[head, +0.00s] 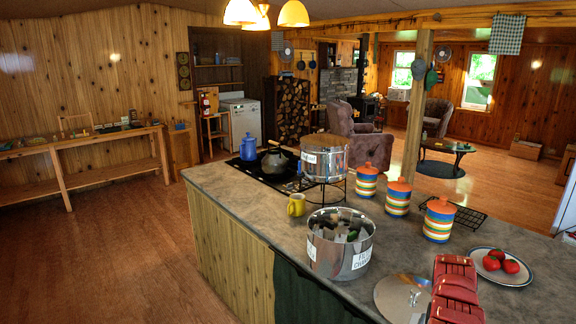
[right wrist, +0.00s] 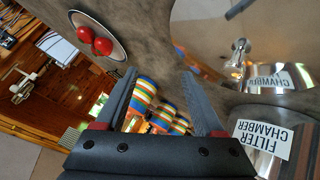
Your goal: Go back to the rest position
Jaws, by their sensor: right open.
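My right gripper (right wrist: 158,72) is open in the right wrist view, with nothing between its fingers. It hangs over the grey counter (head: 240,195), near the shiny round lid (head: 400,297) and a steel pot. A red part of my right arm shows at the lower right of the head view, in front of the counter. The lid, with its knob, also shows in the right wrist view (right wrist: 215,30), to the right of the fingers. My left gripper is not in view.
An open steel pot labelled filter chamber (head: 340,262) stands on the counter by the lid. A second pot (head: 324,163) sits on a wire stand. Striped canisters (head: 398,198), a yellow mug (head: 296,206) and a plate (head: 520,277) of red fruit are nearby. The left floor is clear.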

